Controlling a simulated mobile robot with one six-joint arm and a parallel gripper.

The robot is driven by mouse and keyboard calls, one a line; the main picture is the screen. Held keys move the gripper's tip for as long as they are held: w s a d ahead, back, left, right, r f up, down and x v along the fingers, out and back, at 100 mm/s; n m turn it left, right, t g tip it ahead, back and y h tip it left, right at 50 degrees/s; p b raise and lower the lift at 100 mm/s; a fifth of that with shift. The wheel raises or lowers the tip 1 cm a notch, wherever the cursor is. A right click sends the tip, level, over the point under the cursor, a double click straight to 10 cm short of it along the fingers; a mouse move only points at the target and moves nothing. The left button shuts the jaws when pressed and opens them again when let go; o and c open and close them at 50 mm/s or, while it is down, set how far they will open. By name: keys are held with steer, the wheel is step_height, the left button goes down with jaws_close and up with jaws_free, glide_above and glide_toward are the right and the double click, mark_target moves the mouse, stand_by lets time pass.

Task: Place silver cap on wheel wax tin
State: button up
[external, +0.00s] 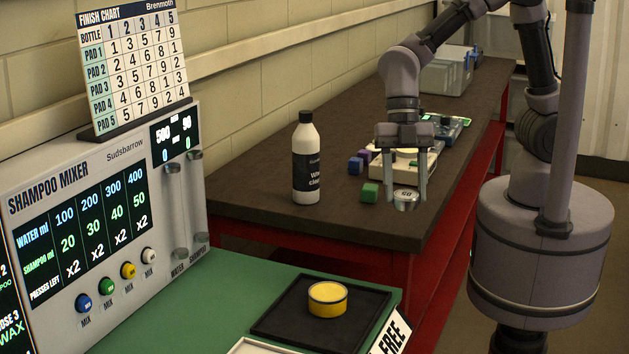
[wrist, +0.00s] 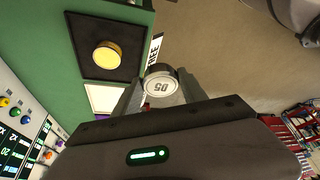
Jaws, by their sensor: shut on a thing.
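The silver cap (external: 406,199), a short disc marked 50, is held between the fingers of my gripper (external: 408,198) near the front edge of the dark bench. In the wrist view the cap (wrist: 159,84) sits between the fingertips (wrist: 158,92). I cannot tell whether the cap touches the bench. The wheel wax tin (external: 327,301) is a low yellow round tin with a pale top. It stands upright on a black mat (external: 272,326) on the green counter, apart from my gripper. The tin (wrist: 106,56) also shows in the wrist view.
A black-labelled white bottle (external: 306,170) stands on the bench (external: 258,178). The shampoo mixer (external: 110,215) borders the counter on the left. A FREE sign (external: 391,337) is at the counter's edge.

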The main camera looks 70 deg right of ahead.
step_height(320, 180, down, 11)
glide_above(328, 292)
steer(key=d, duration=0.1)
steer(key=shift+w+d+f+b, duration=0.15)
steer(key=shift+f+b, duration=0.1)
steer(key=shift+f, duration=0.15)
steer(key=shift+w+a+f+b, duration=0.1)
steer(key=shift+w+f+b, duration=0.1)
steer(key=shift+f, duration=0.15)
steer(key=shift+f+b, duration=0.75)
steer(key=shift+f, duration=0.85)
steer(key=shift+f, duration=0.1)
steer(key=shift+f+b, duration=0.15)
steer(key=shift+b, duration=0.15)
steer(key=o, duration=1.3)
steer(key=shift+o, duration=0.2)
